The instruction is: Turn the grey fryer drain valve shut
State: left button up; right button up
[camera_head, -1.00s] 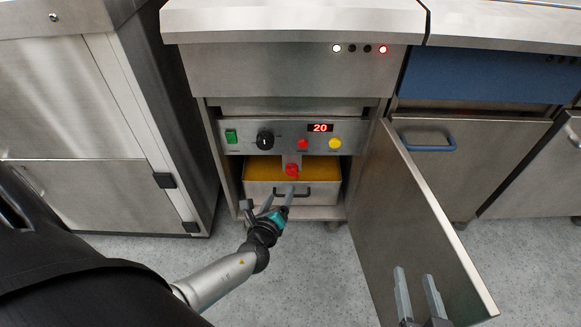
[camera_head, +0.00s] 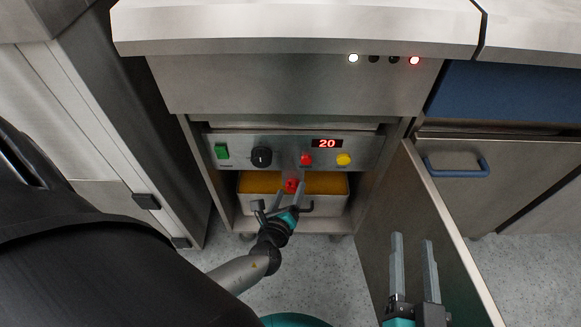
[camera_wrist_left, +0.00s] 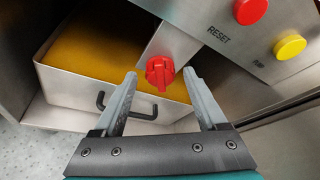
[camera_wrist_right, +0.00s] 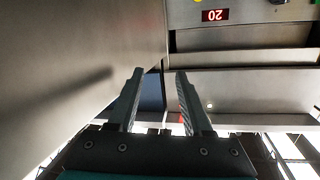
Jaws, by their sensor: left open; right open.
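The only valve-like handle I see is a red knob (camera_head: 291,185), not grey, on a steel mount under the fryer's control panel (camera_head: 372,148). In the left wrist view the red knob (camera_wrist_left: 160,72) has a raised ridge running roughly up and down the picture. My left gripper (camera_head: 286,192) is open in front of it. In the left wrist view its fingertips (camera_wrist_left: 160,88) stand either side of the knob, apparently not touching it. My right gripper (camera_head: 412,240) is open and empty beside the open cabinet door (camera_head: 385,225).
A steel pan (camera_head: 325,203) of yellow oil with a dark handle sits below the knob. The panel carries a green switch (camera_head: 221,151), black dial (camera_head: 261,157), red button (camera_head: 305,159) and yellow button (camera_head: 343,159). A steel cabinet (camera_head: 85,130) stands left.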

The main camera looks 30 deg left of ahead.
pick_arm(q)
jog(key=shift+w+f, duration=0.1)
jog(key=shift+w, duration=0.1)
jog(key=shift+a, duration=0.1)
grip_shut()
dwell(0.5)
